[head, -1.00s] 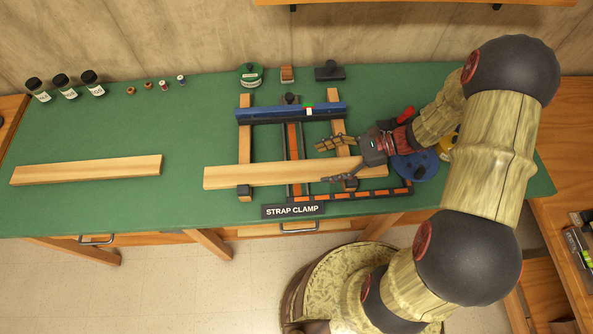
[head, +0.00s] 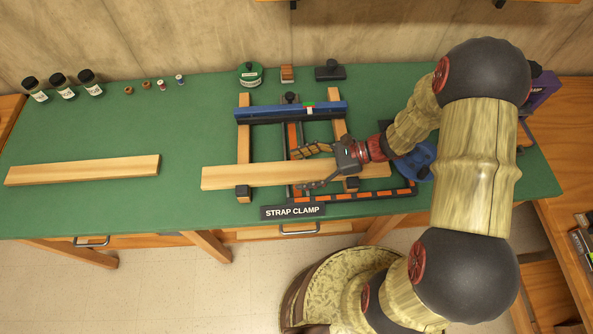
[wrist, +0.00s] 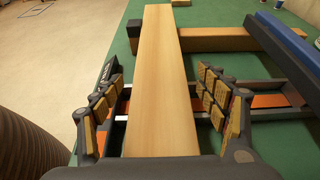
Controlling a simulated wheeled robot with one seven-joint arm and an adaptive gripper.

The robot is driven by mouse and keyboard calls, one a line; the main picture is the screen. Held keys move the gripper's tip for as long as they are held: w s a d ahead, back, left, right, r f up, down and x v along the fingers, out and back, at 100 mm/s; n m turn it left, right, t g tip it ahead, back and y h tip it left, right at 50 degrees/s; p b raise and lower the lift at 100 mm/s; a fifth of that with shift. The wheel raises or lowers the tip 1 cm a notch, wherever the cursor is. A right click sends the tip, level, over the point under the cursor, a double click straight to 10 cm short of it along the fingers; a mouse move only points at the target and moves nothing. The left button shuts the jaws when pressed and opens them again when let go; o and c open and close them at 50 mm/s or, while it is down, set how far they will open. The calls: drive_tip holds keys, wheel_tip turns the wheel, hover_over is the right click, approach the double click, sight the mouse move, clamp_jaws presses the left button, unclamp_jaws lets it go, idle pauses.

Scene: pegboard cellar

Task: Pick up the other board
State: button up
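One pale wooden board (head: 225,177) lies across the strap clamp frame (head: 243,140), near its front side. It also shows in the wrist view (wrist: 160,60), running away between my fingers. My gripper (head: 308,168) is open above this board, with one finger on each side of it and gaps to both. The other pale board (head: 85,170) lies alone on the green bench at the left, well apart from my gripper. A "STRAP CLAMP" label (head: 293,212) stands at the front of the frame.
A blue bar (head: 290,112) crosses the back of the frame. Dark-capped bottles (head: 63,87) and small spools stand at the back left. A green tin (head: 250,74), a brown block (head: 287,73) and a dark block (head: 330,70) stand behind the frame. The bench between the boards is clear.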

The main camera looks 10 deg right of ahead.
drive_tip(key=shift+c, duration=1.2)
drive_tip(key=c, duration=1.3)
